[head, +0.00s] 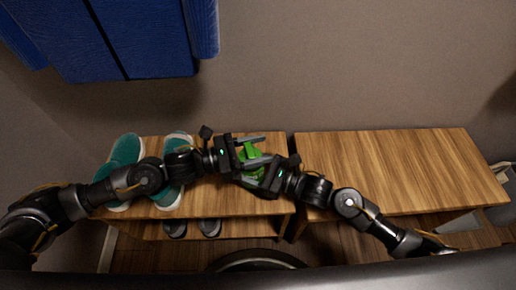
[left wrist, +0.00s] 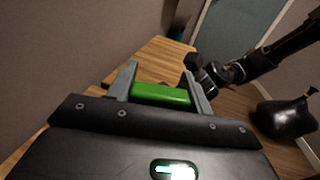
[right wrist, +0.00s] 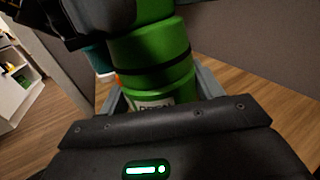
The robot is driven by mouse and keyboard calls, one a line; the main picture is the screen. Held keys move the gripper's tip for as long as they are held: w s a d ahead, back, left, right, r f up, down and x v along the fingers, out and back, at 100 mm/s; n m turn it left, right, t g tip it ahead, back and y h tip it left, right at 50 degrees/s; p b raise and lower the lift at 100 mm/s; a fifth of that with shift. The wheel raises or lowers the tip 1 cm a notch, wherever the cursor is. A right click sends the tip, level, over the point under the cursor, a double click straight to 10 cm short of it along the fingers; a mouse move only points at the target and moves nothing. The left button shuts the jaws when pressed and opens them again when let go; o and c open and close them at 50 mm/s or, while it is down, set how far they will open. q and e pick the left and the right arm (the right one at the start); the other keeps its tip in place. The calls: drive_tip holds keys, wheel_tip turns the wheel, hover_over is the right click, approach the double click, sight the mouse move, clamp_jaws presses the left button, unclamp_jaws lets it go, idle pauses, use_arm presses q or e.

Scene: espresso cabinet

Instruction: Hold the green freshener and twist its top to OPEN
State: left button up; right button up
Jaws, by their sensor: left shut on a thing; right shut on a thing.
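The green freshener (head: 251,155) is between my two grippers above the right part of the left wooden cabinet top. My left gripper (head: 250,151) is shut on it from the left; in the left wrist view its green surface (left wrist: 160,96) lies between the two fingers. My right gripper (head: 254,170) is shut on its body from the front right. In the right wrist view the freshener (right wrist: 158,78) shows a dark ring around it and a white label, partly hidden by the gripper. I cannot tell how far its top is turned.
Teal shoes (head: 124,160) stand on the left end of the left cabinet top (head: 215,205). Dark slippers (head: 210,227) sit on the shelf below. The right cabinet top (head: 400,165) is clear. A blue thing (head: 150,38) hangs on the wall above.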

idle(0.4)
use_arm(q)
drive_tip(key=o, duration=1)
drive_tip(key=v, duration=1.2)
drive_tip(key=shift+s, duration=0.1)
